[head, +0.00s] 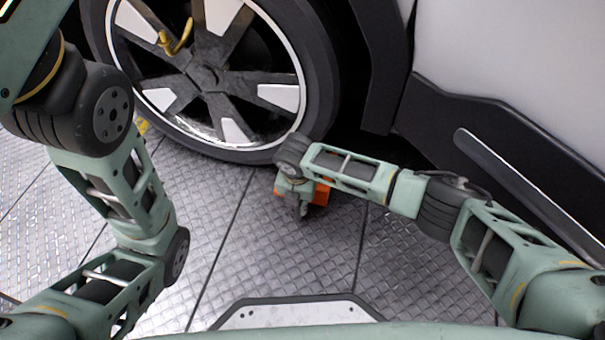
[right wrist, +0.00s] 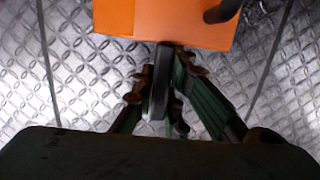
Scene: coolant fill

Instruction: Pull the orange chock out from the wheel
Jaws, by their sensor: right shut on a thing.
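The orange chock (head: 320,194) lies on the metal floor beside the lower right of the wheel (head: 222,75), partly hidden behind my right gripper (head: 301,208). In the right wrist view the orange chock (right wrist: 165,20) fills the top middle, with a dark round bar at its right. My right gripper (right wrist: 160,100) is shut on a thin dark grip piece at the chock's near side. Whether the chock touches the tire is hidden by the arm.
The car's dark side sill (head: 500,165) and white body stand at the right, close beyond my right arm. The diamond-plate floor (head: 235,240) in front of the wheel is clear. A yellow item (head: 141,126) shows by the tire's left side.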

